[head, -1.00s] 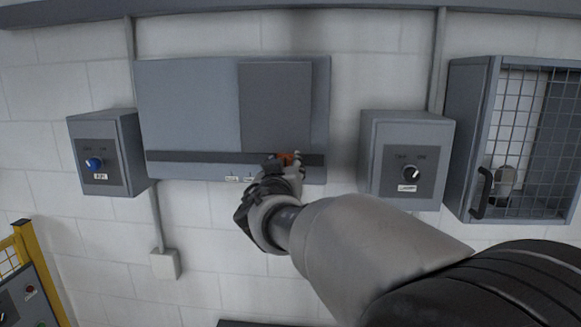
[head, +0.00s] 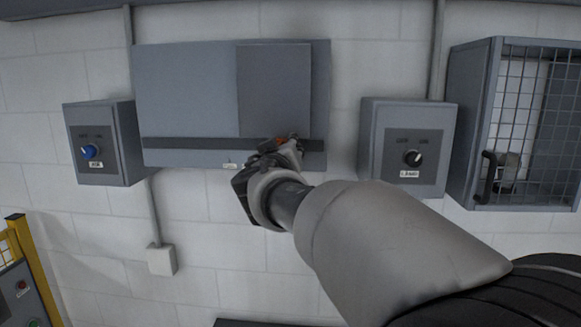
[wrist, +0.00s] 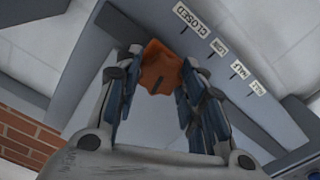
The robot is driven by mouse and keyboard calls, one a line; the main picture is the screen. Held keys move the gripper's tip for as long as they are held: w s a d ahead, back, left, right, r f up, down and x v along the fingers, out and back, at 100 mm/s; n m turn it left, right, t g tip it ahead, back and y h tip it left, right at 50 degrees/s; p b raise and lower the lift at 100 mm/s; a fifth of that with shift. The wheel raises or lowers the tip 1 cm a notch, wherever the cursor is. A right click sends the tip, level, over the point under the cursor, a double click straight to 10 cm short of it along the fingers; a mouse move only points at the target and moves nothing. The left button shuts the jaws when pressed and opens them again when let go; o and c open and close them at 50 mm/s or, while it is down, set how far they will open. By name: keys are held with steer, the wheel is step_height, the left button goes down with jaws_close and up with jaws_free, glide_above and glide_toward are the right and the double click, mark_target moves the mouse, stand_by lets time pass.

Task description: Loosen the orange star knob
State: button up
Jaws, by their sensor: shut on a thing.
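The orange star knob (wrist: 160,68) sits at the dark slot of the grey wall panel (head: 185,90). In the wrist view it has a dark line on its face. My gripper (wrist: 162,85) is shut on the knob, one finger on each side.
A grey box with a blue knob (head: 90,151) is left of the panel. A grey box with a black knob (head: 412,158) is to the right. Beyond it hangs a mesh-door cabinet (head: 530,120) with a dark handle. A yellow-framed unit (head: 35,275) stands at lower left.

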steer(key=shift+f+n+b, duration=0.1)
steer(key=shift+n+b, duration=2.55)
steer(key=shift+n, duration=5.15)
steer(key=o, duration=1)
steer(key=shift+o, duration=0.2)
